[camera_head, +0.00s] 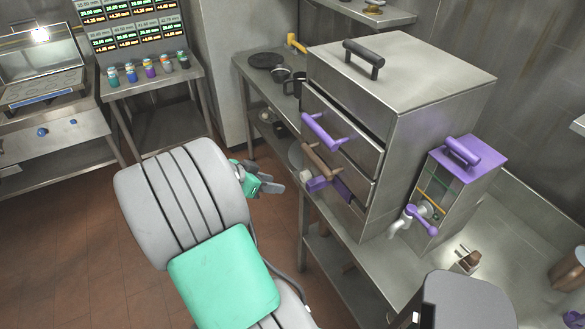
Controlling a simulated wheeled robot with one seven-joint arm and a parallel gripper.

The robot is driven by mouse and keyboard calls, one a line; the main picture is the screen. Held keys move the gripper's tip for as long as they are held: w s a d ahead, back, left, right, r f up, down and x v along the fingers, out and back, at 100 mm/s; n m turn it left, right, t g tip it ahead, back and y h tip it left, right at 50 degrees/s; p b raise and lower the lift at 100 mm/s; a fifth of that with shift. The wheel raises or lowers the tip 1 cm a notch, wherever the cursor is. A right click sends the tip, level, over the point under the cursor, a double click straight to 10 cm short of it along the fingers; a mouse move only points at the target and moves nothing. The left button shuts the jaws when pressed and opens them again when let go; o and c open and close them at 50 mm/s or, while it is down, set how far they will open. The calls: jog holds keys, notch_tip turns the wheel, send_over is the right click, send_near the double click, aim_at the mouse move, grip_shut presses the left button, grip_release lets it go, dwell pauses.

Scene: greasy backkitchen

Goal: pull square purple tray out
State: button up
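A steel box cabinet (425,150) stands on the counter with a stack of drawers or trays in its front. The top one has a purple bar handle (322,131) and the one below it a brown bar handle (322,158). Under the brown handle is a blocky, square-looking purple handle (317,184), with a strip of purple tray (343,191) behind it, partly hidden. My gripper (271,187), with dark grey fingers, is in the air left of this lowest purple handle, apart from it. I see nothing between the fingers, but their gap is unclear.
A purple-topped dispenser (467,152) with a purple tap (421,218) stands right of the cabinet. Dark pans (267,61) lie on the counter behind it. A side table with several small bottles (150,70) is at the back left. The tiled floor at left is clear.

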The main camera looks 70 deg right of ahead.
aim_at(311, 182)
jog(key=s+d+r+m+g, duration=0.1)
jog(key=s+d+m+g, duration=0.1)
jog(key=s, duration=0.4)
jog(key=shift+d+m, duration=0.35)
jog(key=shift+m, duration=0.15)
jog(key=b+x, duration=0.1)
jog(key=x, duration=0.6)
jog(key=shift+s+d+f+b, duration=0.1)
jog(key=shift+s+d+b, duration=0.1)
jog(key=shift+b, duration=0.1)
jog(key=shift+c, duration=0.2)
jog(key=shift+a, duration=0.1)
grip_shut()
